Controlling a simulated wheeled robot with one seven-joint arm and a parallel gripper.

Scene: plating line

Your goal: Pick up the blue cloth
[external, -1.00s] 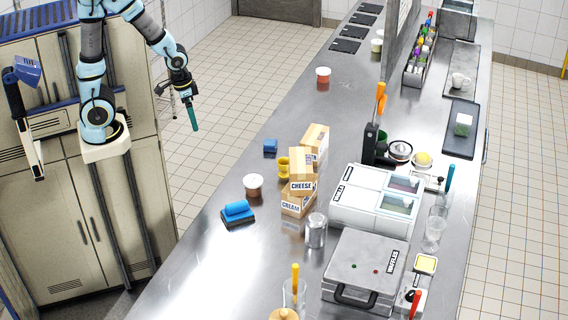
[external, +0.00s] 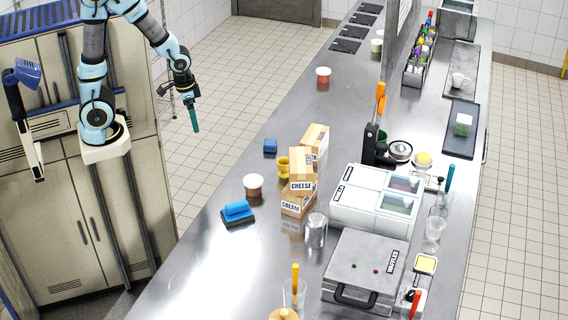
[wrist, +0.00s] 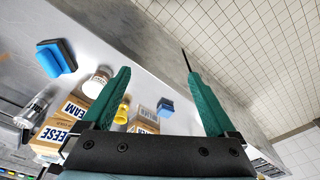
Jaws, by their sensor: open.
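A small folded blue block (external: 270,146), which looks like the blue cloth, lies on the steel counter near its left edge. It also shows in the wrist view (wrist: 165,107), beyond the gripper base and between the fingers in the picture. My gripper (external: 194,119) hangs over the floor, left of the counter and well apart from the cloth. In the wrist view its two green fingers (wrist: 158,75) are spread open with nothing between them.
A blue-topped scrubber with a dark base (external: 237,213) lies nearer on the counter (external: 215,262). The counter beyond the cloth is mostly clear.

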